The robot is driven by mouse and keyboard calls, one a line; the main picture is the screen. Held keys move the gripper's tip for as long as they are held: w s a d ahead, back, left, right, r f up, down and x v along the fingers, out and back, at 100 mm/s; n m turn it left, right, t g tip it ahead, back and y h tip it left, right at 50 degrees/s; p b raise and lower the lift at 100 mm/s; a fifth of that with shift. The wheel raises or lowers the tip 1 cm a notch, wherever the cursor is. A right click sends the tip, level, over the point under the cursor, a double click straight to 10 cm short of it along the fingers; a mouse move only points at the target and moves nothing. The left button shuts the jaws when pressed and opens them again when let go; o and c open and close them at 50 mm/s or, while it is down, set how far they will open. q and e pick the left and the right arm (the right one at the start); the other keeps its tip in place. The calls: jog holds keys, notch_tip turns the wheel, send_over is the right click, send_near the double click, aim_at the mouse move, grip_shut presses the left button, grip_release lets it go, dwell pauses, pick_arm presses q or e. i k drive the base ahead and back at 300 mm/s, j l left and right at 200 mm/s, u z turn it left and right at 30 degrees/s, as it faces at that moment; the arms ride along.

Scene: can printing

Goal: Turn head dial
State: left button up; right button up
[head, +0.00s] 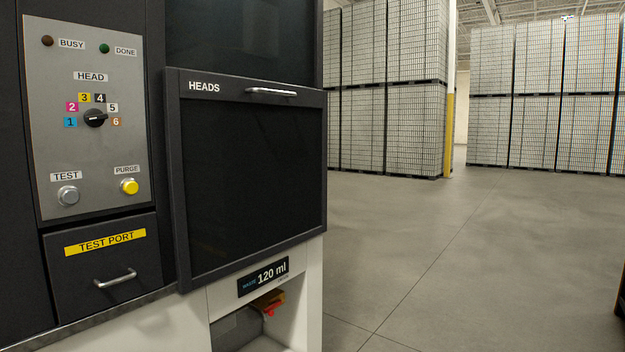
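The head dial (95,118) is a small black knob on the grey control panel (60,150) at the left of the head view. Numbered labels 1 to 6 in different colours arc around it, under a HEAD label (90,76). Neither of my grippers is in view, and nothing touches the dial.
The BUSY lamp (47,41) and DONE lamp (104,48) look unlit. A grey TEST button (68,196) and yellow PURGE button (130,187) sit below the dial. The TEST PORT drawer (80,285) and HEADS door (255,180) are shut.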

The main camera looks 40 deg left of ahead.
aim_at(92, 117)
jog(key=i+u, duration=0.3)
jog(key=i, duration=0.15)
jog(key=i+l+u, duration=0.1)
jog(key=i+u, duration=0.15)
jog(key=i, duration=0.15)
jog(key=i+l+u, duration=0.3)
jog(key=i, duration=0.15)
jog(key=i+u, duration=0.2)
jog(key=u, duration=0.3)
jog(key=i+u, duration=0.25)
jog(key=u, duration=0.2)
jog(key=i+l+u, duration=0.1)
jog(key=i+u, duration=0.15)
jog(key=u, duration=0.25)
jog(key=i+l+u, duration=0.15)
jog(key=u, duration=0.35)
jog(key=i+l+u, duration=0.15)
jog(key=l+u, duration=0.15)
jog(key=u, duration=0.15)
